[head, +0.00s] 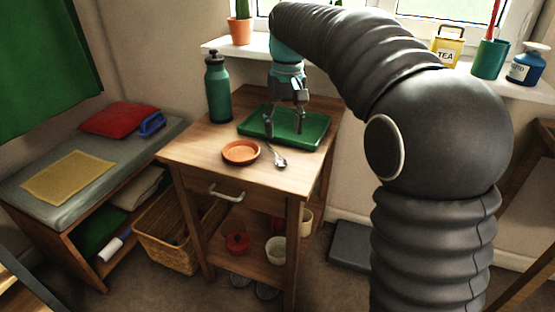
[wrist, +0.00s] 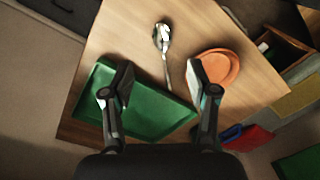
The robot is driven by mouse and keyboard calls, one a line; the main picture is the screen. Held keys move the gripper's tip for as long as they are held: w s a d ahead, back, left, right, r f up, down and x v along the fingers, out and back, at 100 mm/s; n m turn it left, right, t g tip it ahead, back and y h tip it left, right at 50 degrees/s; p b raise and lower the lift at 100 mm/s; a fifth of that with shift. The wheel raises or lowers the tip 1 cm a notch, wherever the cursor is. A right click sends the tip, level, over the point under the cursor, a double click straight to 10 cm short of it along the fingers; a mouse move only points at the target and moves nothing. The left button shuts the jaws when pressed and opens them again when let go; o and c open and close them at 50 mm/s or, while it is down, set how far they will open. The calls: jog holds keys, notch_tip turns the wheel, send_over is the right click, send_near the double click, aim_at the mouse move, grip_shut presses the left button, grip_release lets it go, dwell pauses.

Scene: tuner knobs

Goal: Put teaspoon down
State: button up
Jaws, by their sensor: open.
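The teaspoon (head: 277,158) lies on the wooden table top (head: 190,150), between the orange saucer (head: 240,153) and the green tray (head: 314,134). It also shows in the wrist view (wrist: 162,42), its bowl away from my gripper and its handle running toward the gap between the fingers. My gripper (head: 286,125) is above the green tray, behind the teaspoon. In the wrist view its fingers (wrist: 160,88) are wide apart with nothing held between them. The teaspoon is apart from both fingers.
A green bottle (head: 218,88) stands at the table's back left. The saucer is close left of the teaspoon. A drawer handle (head: 226,192) sticks out in front. A bench (head: 60,190) with a red cushion (head: 117,119) is at left. The table's front left is clear.

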aim_at(281, 163)
jog(key=f, duration=0.8)
jog(key=shift+s+a+f+b, duration=0.1)
jog(key=shift+s+a+b, duration=0.15)
jog(key=shift+b, duration=0.1)
jog(key=c, duration=1.1)
jog(key=shift+o, duration=0.2)
